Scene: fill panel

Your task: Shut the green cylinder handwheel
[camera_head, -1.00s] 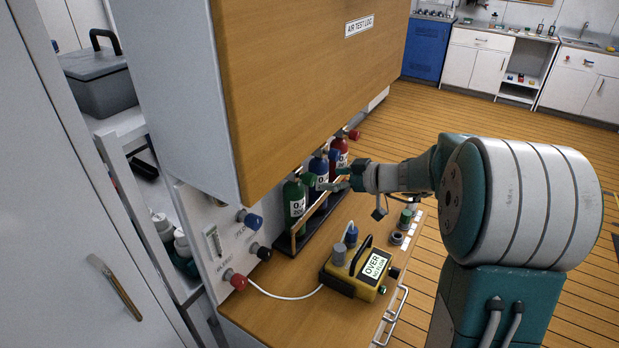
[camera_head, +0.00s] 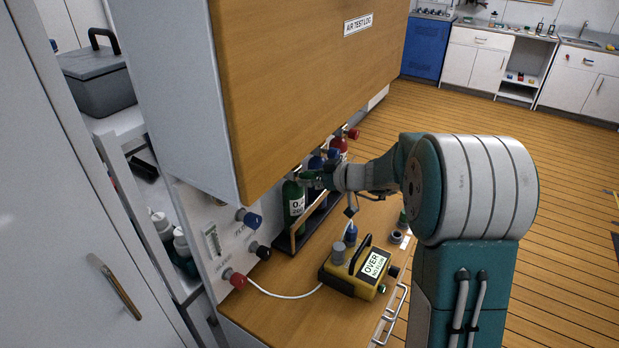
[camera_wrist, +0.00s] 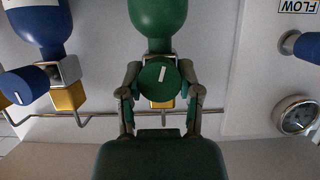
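The green cylinder (camera_head: 293,201) stands in the rack at its near end. In the wrist view the green cylinder (camera_wrist: 158,22) hangs at the top middle, with its green handwheel (camera_wrist: 160,77) below it, marked by a white bar. My gripper (camera_wrist: 160,82) is open, with one finger on each side of the handwheel. Its fingers are close to the rim; I cannot tell whether they touch it.
A blue cylinder (camera_wrist: 38,25) with a blue handwheel (camera_wrist: 22,86) is beside the green one. A red cylinder (camera_head: 339,146) stands farther back. The wooden cabinet (camera_head: 300,80) overhangs the rack. A yellow meter (camera_head: 352,275) sits on the bench in front.

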